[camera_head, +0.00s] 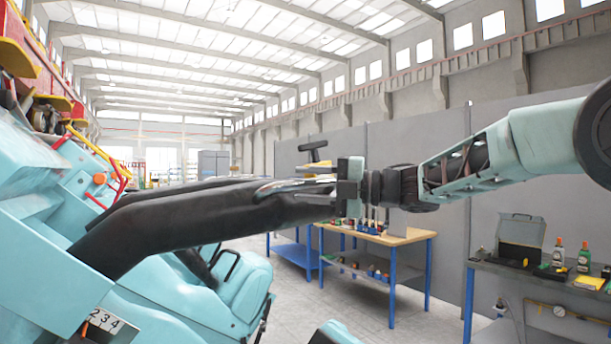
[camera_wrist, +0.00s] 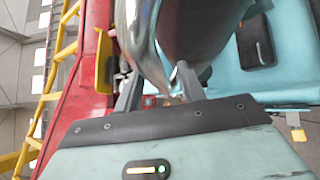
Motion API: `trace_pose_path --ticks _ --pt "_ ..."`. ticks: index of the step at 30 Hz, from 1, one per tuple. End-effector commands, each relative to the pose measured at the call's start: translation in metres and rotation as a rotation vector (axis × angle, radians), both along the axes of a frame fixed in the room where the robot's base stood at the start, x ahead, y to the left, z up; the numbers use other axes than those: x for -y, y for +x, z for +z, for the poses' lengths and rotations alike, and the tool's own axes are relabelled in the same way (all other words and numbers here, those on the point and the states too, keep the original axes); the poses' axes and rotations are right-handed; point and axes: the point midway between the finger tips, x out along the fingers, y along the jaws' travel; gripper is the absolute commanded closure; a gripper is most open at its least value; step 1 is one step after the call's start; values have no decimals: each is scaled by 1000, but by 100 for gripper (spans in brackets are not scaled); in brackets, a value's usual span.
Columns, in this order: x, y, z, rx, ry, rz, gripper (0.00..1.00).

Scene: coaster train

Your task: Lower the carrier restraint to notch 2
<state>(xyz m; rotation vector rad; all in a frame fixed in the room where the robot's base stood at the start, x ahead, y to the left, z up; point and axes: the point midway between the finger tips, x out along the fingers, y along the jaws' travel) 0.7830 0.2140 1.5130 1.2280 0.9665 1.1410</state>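The carrier restraint (camera_head: 200,215) is a thick black padded bar in the head view. It rises from the turquoise seat at lower left and reaches out nearly level to the right, with a grey grip loop (camera_head: 280,186) near its end. My gripper (camera_head: 325,186) is at this end. In the wrist view the fingers (camera_wrist: 158,78) stand apart with the grey, shiny part of the restraint (camera_wrist: 150,45) between them. Whether both fingers press on it I cannot tell. A white notch plate (camera_head: 105,321) with 2, 3 and 4 shows at lower left; its left part is hidden.
The turquoise seat (camera_head: 245,290) lies below the restraint. Red and yellow structure (camera_head: 40,75) stands at upper left. A wooden-topped workbench (camera_head: 405,237) and a dark bench (camera_head: 530,275) with a toolbox and bottles stand to the right. Floor between them is open.

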Motion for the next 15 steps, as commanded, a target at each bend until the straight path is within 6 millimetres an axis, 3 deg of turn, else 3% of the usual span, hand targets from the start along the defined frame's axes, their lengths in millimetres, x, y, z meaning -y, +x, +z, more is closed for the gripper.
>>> trace_pose_path --ticks 12,15 --pt "-8 2 0 1 0 -1 60" --pt "-8 2 0 1 0 -1 88"
